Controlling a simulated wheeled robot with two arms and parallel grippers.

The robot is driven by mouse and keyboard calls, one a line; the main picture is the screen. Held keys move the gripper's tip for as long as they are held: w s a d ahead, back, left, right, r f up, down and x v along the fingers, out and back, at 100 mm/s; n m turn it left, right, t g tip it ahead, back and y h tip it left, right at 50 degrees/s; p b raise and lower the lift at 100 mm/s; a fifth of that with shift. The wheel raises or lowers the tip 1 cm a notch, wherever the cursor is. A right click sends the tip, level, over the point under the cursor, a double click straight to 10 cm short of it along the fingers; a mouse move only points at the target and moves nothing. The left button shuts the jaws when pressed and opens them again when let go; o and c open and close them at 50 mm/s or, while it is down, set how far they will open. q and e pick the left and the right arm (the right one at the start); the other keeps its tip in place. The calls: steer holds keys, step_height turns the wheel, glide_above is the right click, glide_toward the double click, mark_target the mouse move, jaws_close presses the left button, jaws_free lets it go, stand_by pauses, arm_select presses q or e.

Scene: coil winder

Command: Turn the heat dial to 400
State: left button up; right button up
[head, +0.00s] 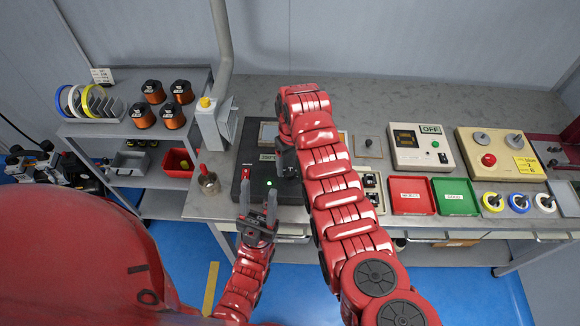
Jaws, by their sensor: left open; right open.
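No dial marked for heat or with a readable 400 shows; I cannot tell which control it is. A black flat unit (244,140) with a small light panel and a lit green spot sits on the bench, partly hidden by my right arm. My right gripper (285,165) points down over its right part; its fingertips and what lies under them are mostly hidden. My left gripper (258,200) is open and empty at the unit's front edge, fingers pointing away from me. A beige box (437,158) has a dark display, an OFF label and small knobs.
Right of my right arm are a red tray (411,196), a green tray (455,197) and a box with grey knobs and a red button (474,174). A metal cup (208,182) stands left of the black unit. Shelves with spools stand at left.

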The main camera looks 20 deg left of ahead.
mark_target(290, 174)
steer(key=shift+f, duration=1.15)
jaws_close()
